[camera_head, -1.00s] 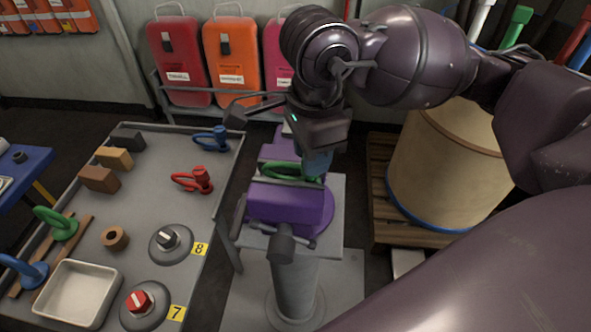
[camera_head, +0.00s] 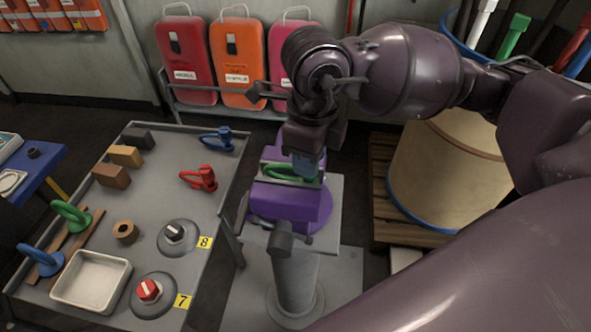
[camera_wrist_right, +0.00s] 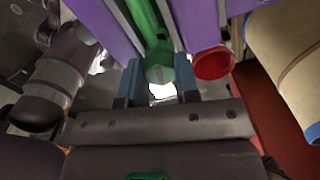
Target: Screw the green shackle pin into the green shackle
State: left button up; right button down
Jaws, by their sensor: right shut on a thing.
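The green shackle (camera_head: 280,172) sits in the purple vise (camera_head: 290,200), its curved green part showing at the jaws. My right gripper (camera_head: 308,167) points down at the vise's right side, its blue fingertips beside the shackle. In the right wrist view, a green part with a hexagonal end, apparently the green shackle pin (camera_wrist_right: 158,66), lies between the fingertips of the right gripper (camera_wrist_right: 160,84), which is shut on it. How far the pin sits in the shackle is hidden. My left gripper is not in view.
A grey table (camera_head: 150,205) at left holds a blue shackle (camera_head: 222,140), a red shackle (camera_head: 204,178), a white tray (camera_head: 91,280) and two round knobs. The vise handle (camera_head: 281,240) sticks out in front. A large drum (camera_head: 445,185) stands on a pallet at right.

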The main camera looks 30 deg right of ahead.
jog(key=shift+m, duration=0.7)
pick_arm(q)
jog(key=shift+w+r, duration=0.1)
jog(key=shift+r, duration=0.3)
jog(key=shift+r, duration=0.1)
pick_arm(e)
jog(key=shift+r+m+p, duration=0.1)
jog(key=shift+m+p, duration=0.5)
jog(key=shift+m, duration=0.3)
jog(key=m+p, duration=0.2)
jog(key=m, duration=0.3)
jog(key=shift+m+p, duration=0.6)
jog(key=shift+m, duration=0.6)
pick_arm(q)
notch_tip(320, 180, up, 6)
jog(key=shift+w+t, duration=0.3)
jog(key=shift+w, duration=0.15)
pick_arm(e)
jog(key=shift+f+m, duration=0.2)
jog(key=shift+m, duration=0.2)
